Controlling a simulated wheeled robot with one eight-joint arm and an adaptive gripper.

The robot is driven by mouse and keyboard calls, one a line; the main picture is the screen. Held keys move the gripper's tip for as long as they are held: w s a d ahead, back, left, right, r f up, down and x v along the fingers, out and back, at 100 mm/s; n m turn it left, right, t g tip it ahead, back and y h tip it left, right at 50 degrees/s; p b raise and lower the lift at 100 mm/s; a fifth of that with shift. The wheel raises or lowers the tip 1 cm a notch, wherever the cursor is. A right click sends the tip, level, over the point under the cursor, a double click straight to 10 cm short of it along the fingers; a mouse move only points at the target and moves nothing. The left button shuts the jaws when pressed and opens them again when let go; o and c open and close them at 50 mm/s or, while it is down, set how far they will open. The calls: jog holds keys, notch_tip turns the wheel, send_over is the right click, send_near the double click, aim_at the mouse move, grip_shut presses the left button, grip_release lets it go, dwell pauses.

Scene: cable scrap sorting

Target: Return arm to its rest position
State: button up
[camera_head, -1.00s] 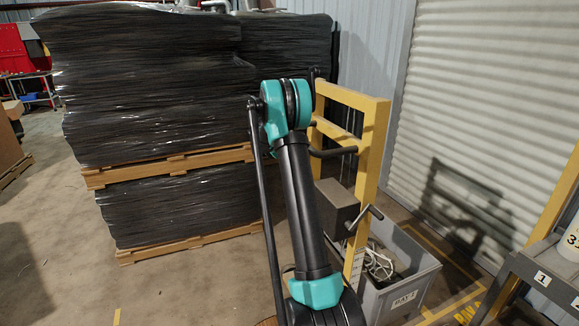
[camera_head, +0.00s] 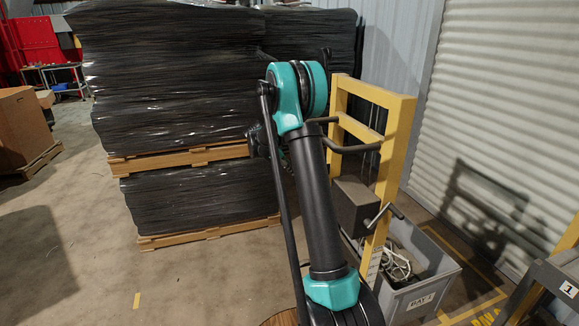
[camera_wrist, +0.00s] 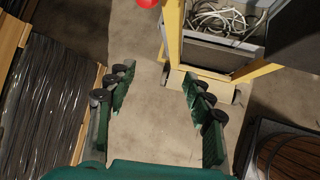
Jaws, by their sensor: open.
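My gripper (camera_wrist: 160,92) shows in the wrist view with its green-padded fingers spread wide apart. Nothing is between them but the bare concrete floor farther below. In the head view my teal and black arm stands raised in the middle of the picture and hides part of the yellow frame and the stacks behind. My gripper cannot be made out clearly in the head view.
A yellow frame (camera_head: 390,150) with dark hooks stands right of my arm. Black-wrapped pallet stacks (camera_head: 170,85) stand behind and left. Open floor (camera_head: 70,240) lies at left. A ribbed shutter (camera_head: 500,110) is at right.

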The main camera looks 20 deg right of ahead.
jog(key=s+a+f+m+y, duration=0.1)
jog(key=s+m, duration=0.5)
jog(key=s, duration=0.9)
jog(key=s+a+f+m+y, duration=0.2)
jog(key=s+a+m, duration=0.4)
jog(key=s, duration=0.9)
jog(key=s+a+f+m+y, duration=0.1)
jog(key=s+a+m+y, duration=0.3)
jog(key=s, duration=1.1)
jog(key=m, duration=0.2)
jog(key=shift+s+f+m+t, duration=0.3)
jog(key=shift+f+t, duration=0.05)
jog(key=shift+t, duration=0.05)
